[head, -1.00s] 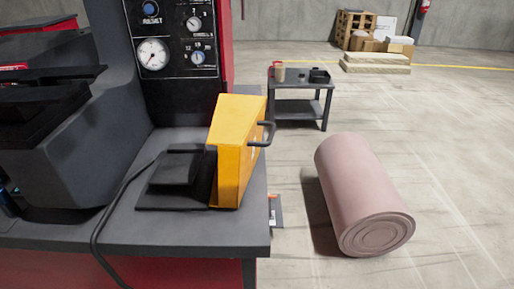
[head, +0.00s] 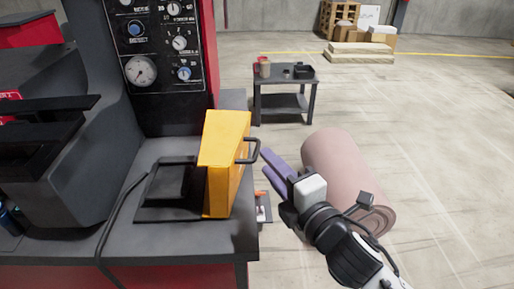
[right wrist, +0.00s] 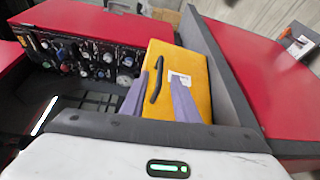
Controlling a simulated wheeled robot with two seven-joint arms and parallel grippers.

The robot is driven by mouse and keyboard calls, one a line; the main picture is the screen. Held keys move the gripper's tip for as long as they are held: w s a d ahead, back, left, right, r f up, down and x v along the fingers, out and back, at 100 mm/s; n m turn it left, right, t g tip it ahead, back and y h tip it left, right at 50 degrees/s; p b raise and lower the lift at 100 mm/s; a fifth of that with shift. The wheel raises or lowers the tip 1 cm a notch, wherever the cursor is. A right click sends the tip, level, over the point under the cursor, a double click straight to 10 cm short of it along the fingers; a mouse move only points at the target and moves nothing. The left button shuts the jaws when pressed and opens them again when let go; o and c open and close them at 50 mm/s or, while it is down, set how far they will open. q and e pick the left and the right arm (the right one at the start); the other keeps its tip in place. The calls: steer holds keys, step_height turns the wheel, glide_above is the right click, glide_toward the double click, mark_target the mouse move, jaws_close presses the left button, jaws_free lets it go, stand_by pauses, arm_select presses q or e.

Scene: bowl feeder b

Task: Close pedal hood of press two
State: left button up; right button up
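The yellow pedal hood (head: 226,165) stands upright, swung open, on the right side of the black pedal (head: 172,183) on the press bench. Its dark handle (head: 252,150) sticks out to the right. My right gripper (head: 268,162) is just right of the handle, its purple fingers pointing at it. In the right wrist view the hood (right wrist: 188,75) lies ahead, and its handle (right wrist: 156,80) shows between the spread fingers (right wrist: 158,100). The gripper is open and appears not to touch the handle. My left gripper is out of view.
The press's gauge panel (head: 160,50) rises behind the pedal. A cable (head: 110,222) runs along the bench. A pink roll (head: 340,165) lies on the floor at right, partly behind my right arm. A small dark table (head: 284,85) stands farther back.

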mark_target(257, 149)
steer(key=x, duration=0.7)
steer(key=shift+s, duration=0.1)
jaws_close()
